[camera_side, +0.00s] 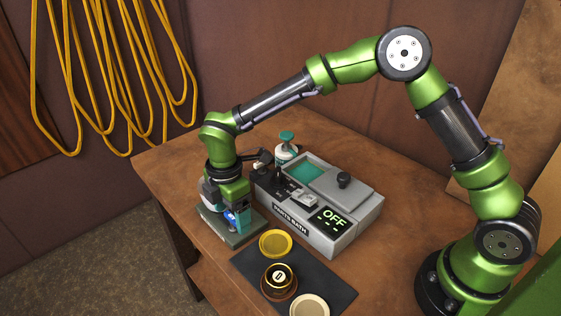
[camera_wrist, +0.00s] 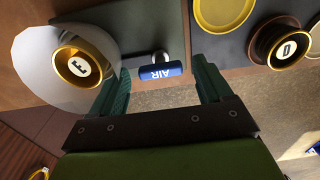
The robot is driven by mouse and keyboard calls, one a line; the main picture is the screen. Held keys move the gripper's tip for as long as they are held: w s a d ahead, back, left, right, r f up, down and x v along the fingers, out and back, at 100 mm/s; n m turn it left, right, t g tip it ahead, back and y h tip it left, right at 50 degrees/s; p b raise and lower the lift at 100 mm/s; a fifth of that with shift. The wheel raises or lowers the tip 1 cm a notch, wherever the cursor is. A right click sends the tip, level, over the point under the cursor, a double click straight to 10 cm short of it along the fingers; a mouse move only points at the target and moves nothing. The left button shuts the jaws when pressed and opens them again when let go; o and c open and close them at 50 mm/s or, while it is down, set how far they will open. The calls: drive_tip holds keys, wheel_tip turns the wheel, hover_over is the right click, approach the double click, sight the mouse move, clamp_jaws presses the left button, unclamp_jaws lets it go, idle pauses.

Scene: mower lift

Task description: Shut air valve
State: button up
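The air valve shows as a blue handle (camera_wrist: 160,72) marked AIR in the wrist view, on a short metal stem. It also shows as a small blue patch (camera_side: 230,217) in the side view, low on a grey-green base plate (camera_side: 243,234). My gripper (camera_wrist: 162,80) is open, with one teal finger on each side of the handle and visible gaps between. In the side view my gripper (camera_side: 238,215) is low at the plate, and its near finger partly hides the valve. I cannot tell whether the fingertips reach past the handle's depth.

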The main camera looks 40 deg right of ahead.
drive_tip(key=c, duration=1)
drive_tip(key=m, duration=0.4)
drive_tip(key=shift+m, duration=0.4)
drive_tip(key=m, duration=0.4)
drive_tip(key=shift+m, duration=0.3)
drive_tip(key=m, duration=0.4)
drive_tip(key=shift+m, duration=2.3)
drive_tip(key=o, duration=1)
